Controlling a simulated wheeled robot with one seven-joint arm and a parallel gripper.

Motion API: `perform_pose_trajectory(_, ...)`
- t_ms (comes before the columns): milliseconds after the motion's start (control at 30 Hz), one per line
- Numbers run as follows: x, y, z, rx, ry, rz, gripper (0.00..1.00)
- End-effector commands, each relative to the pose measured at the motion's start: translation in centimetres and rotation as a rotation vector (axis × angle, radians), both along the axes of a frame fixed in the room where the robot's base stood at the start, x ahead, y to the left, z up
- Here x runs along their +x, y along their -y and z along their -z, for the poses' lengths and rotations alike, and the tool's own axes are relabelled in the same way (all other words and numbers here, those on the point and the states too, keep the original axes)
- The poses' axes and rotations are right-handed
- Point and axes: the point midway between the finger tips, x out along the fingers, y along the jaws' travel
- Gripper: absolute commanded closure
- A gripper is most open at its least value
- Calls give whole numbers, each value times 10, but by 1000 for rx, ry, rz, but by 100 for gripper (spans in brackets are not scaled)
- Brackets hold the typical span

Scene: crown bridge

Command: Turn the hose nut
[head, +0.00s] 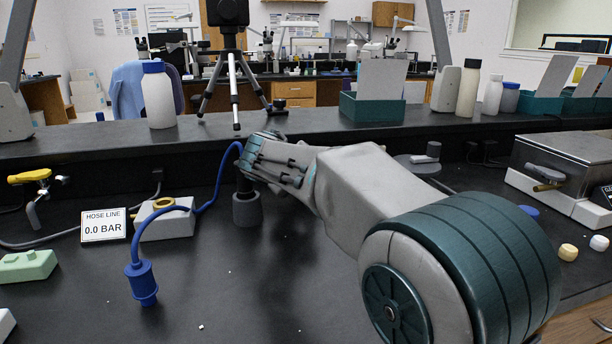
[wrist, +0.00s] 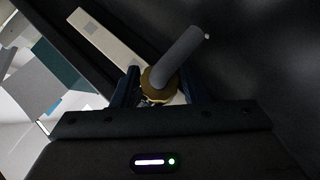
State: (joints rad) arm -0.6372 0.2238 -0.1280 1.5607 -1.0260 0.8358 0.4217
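My gripper (head: 262,160) is at the middle of the bench in the head view, above a grey cylinder (head: 247,209). In the wrist view, its two dark fingers (wrist: 158,90) stand apart, one on each side of a brass-coloured ring-shaped nut (wrist: 151,84). A grey rod (wrist: 183,55) sticks out through or from the nut. I cannot tell whether both fingers touch the nut. In the head view the nut is hidden behind my gripper and arm. A blue hose (head: 217,188) curves from beside my gripper down to a blue fitting (head: 143,284) on the bench.
A sign (head: 103,226) reads HOSE LINE 0.0 BAR. Beside it is a grey box (head: 168,225) with a yellow ring on top. A yellow-handled valve (head: 30,176) and a green block (head: 27,266) are at left. A metal box (head: 570,165) stands at right. The front middle bench is mostly clear.

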Motion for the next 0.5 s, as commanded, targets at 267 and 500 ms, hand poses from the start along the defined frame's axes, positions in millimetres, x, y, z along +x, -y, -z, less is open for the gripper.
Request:
perform_pose_trajectory(267,-7,-3,-6,1,0,-1,60)
perform_pose_trajectory(500,-46,-16,-32,1,0,-2,60)
